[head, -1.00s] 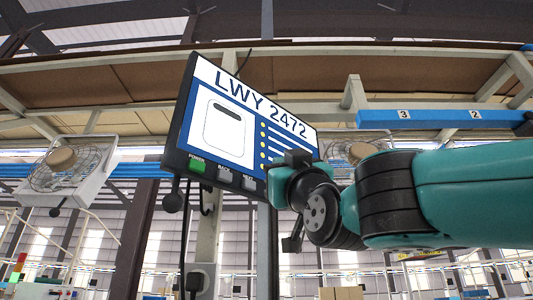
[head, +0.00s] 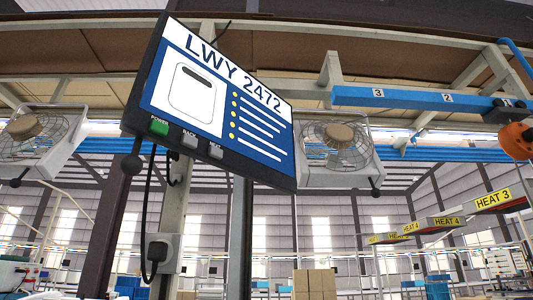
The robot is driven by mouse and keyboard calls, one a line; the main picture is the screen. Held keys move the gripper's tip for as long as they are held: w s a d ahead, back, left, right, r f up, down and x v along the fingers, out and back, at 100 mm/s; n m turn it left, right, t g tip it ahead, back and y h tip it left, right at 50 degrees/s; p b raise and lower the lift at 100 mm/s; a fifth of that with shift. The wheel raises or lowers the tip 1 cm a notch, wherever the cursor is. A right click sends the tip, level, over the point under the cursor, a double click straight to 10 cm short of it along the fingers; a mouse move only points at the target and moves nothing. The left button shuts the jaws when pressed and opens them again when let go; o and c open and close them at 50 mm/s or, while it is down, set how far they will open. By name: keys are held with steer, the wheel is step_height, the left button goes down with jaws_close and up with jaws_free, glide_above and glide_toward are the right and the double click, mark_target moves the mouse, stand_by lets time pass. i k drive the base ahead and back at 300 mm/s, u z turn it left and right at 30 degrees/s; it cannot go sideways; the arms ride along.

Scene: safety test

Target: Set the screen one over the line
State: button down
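A tilted, black-framed screen (head: 212,100) hangs at the upper left to middle. It reads "LWY 2472" above a white panel with a dark slot shape and a list of lines with yellow dots. Along its lower edge are a green POWER button (head: 159,127), a grey BACK button (head: 190,140) and a grey NEXT button (head: 215,151). A post (head: 177,205) stands below and behind the screen. My gripper and arm are not in view, and nothing covers the screen's face.
Caged fans show at the left (head: 34,137) and right (head: 341,146) of the screen. A blue rail (head: 410,99) numbered 3 and 2 runs to the right, with an orange reel (head: 517,140) at its end. Cardboard boxes (head: 314,284) are low in the middle. Yellow HEAT signs (head: 493,199) hang at right.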

mark_target(182, 82)
steer(key=z, duration=0.05)
steer(key=k, duration=0.2)
steer(key=u, duration=0.7)
